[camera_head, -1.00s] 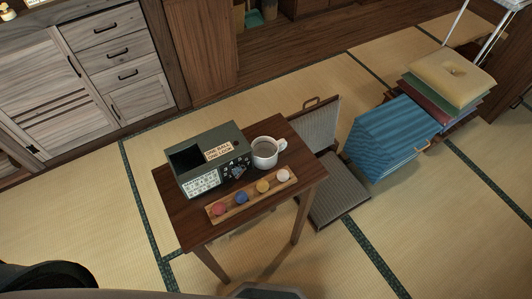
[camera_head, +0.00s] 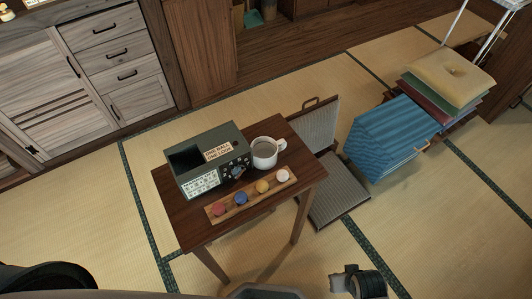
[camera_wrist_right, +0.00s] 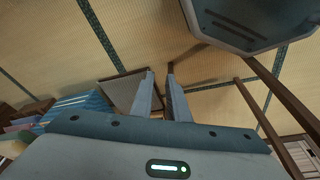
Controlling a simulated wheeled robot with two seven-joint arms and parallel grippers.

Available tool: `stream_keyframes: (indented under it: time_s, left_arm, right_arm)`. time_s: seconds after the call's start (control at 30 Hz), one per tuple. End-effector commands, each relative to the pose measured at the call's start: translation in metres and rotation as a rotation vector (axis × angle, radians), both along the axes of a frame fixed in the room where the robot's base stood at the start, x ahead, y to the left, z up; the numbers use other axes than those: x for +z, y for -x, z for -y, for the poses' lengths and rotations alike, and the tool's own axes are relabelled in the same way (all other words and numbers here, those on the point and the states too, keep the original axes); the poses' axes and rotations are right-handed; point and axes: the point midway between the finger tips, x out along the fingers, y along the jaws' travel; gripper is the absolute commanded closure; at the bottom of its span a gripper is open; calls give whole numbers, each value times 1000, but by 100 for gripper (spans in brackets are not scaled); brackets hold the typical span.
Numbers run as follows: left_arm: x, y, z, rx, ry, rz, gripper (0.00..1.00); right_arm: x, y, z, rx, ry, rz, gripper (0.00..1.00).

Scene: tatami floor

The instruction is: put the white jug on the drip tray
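I cannot pick out a drip tray in either view. In the right wrist view my right gripper (camera_wrist_right: 161,76) has its two fingers apart, with bare floor showing between them; it holds nothing. Part of my right arm shows at the bottom of the head view, in front of the table and well away from the jug. My left gripper is not in view.
The grey-green box (camera_head: 208,158) carries a sign. A wooden strip (camera_head: 248,201) with several coloured balls lies at the table's front.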

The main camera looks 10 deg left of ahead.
Motion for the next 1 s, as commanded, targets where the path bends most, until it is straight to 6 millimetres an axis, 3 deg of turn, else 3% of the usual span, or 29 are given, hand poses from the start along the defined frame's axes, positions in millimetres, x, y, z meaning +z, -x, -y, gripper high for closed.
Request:
stream_keyframes:
  time_s: [0.1,0.47,0.7,1.0]
  left_arm:
    - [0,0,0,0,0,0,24]
    - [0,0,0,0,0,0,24]
    - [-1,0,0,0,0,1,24]
    - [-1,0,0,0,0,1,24]
  right_arm:
    - [41,-6,0,-1,-2,21,85]
    - [131,-26,-8,36,-29,122,85]
    - [198,-84,-42,165,-120,356,85]
    - [253,-146,-90,319,-252,626,85]
